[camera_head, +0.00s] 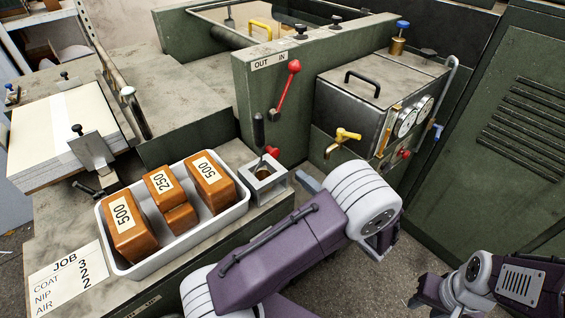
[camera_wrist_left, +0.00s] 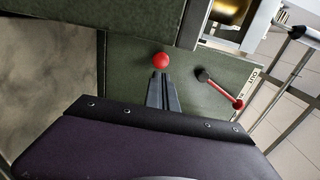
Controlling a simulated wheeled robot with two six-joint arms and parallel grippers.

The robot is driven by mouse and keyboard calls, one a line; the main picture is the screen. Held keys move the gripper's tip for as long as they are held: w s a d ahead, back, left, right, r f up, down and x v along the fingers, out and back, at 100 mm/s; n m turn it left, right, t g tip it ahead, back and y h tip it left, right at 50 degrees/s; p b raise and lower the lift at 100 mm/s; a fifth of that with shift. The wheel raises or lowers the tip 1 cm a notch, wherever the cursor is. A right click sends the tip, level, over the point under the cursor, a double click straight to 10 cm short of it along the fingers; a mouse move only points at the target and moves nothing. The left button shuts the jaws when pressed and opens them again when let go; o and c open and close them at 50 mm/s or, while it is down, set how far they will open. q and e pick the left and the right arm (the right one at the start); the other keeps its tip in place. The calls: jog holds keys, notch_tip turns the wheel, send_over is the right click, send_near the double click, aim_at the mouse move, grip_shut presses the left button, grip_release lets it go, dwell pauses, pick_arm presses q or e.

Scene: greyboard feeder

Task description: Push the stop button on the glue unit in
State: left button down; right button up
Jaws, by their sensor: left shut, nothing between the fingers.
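My left gripper (camera_head: 308,184) is shut and empty, its grey fingers reaching left from the purple and white arm. A red round knob (camera_head: 272,151) stands on the green machine just up and left of the fingertips. In the left wrist view the shut fingers (camera_wrist_left: 162,78) point at a red round knob (camera_wrist_left: 162,60) and end close to it; I cannot tell if they touch. The box with gauges (camera_head: 365,97) has a second red knob (camera_head: 403,154) below its dials. No stop label is readable. My right gripper (camera_head: 428,293) is partly visible at lower right, its jaws unclear.
A red-handled lever (camera_head: 285,88) stands on the green panel (camera_head: 310,65) marked OUT and IN. A white bracket (camera_head: 262,193) sits left of my fingers. A white tray (camera_head: 180,251) holds several brown weights. A brass tap (camera_head: 342,137) sticks out of the gauge box.

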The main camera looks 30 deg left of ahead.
aim_at(276, 155)
pick_arm(q)
jog(key=b+x, duration=0.1)
jog(key=x, duration=0.8)
jog(key=shift+a, duration=0.15)
jog(key=shift+b, duration=0.3)
